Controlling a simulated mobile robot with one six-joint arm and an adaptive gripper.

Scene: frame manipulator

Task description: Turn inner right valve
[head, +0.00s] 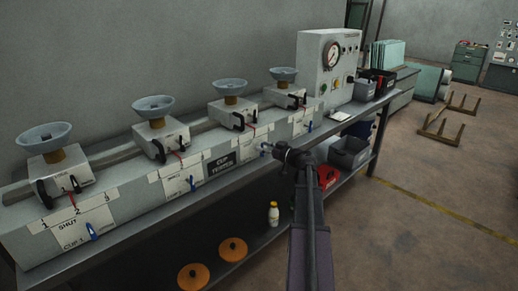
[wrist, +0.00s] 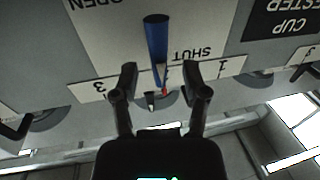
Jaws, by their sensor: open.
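The inner right valve shows as a blue lever (wrist: 156,40) in the wrist view, on a pale panel with an upside-down SHUT label beside it and OPEN toward the upper left. My gripper (wrist: 159,69) is open. Its two black fingers are on either side of the lever's lower end in the picture; I cannot tell if they touch it. A thin red pointer shows just beyond, between the fingers. In the head view my gripper (head: 268,147) is at the front of the third station from the left and largely hides this lever.
The long cup tester has several cup stations. Blue levers of the first (head: 92,231) and second (head: 192,184) stations are to the left. A gauge box (head: 327,65) stands at the right end. A lower shelf holds a bottle (head: 273,215) and dark bins (head: 349,153).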

